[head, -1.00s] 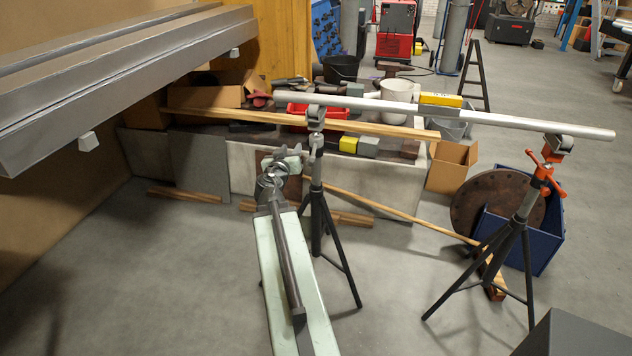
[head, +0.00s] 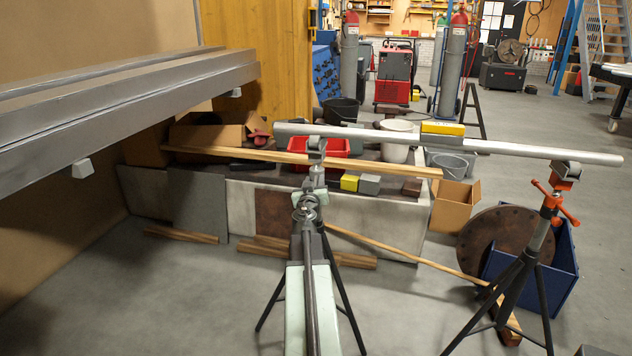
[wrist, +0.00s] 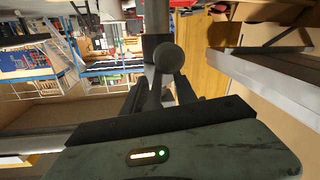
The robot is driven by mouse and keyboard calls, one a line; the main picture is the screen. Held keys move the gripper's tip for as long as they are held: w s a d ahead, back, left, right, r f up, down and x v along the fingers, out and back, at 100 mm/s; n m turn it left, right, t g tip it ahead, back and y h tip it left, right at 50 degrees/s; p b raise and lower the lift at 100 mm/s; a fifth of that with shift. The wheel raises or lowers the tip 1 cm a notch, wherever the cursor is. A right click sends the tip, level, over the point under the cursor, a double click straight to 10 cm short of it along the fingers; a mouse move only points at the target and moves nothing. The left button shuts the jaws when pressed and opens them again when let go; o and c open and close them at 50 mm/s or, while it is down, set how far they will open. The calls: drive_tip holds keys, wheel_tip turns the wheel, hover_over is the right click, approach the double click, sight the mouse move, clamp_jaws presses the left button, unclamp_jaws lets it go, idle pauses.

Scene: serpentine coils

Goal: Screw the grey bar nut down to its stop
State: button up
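The grey bar nut (wrist: 150,45) shows in the wrist view as a dark collar on a grey post. A round knob (wrist: 171,58), apparently the end of one of its bars, points towards the camera. My gripper (wrist: 167,80) has its two dark fingers on either side of the knob, close to it; whether they press on the bar is not clear. In the head view my gripper (head: 308,205) is at the left stand (head: 317,180), just below its head, and my arm covers most of the nut there. The nut's stop is hidden.
A long grey pipe (head: 500,148) rests across the left stand and the right stand (head: 540,250), which has an orange bar nut (head: 556,205). A wooden plank (head: 380,165) lies behind. A grey steel beam (head: 120,105) juts in from the left. Floor is clear at lower left.

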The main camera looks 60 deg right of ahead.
drive_tip(key=shift+w+d, duration=0.2)
drive_tip(key=shift+d, duration=0.2)
drive_tip(key=shift+a, duration=0.1)
clamp_jaws()
drive_tip(key=shift+w, duration=0.1)
idle(0.8)
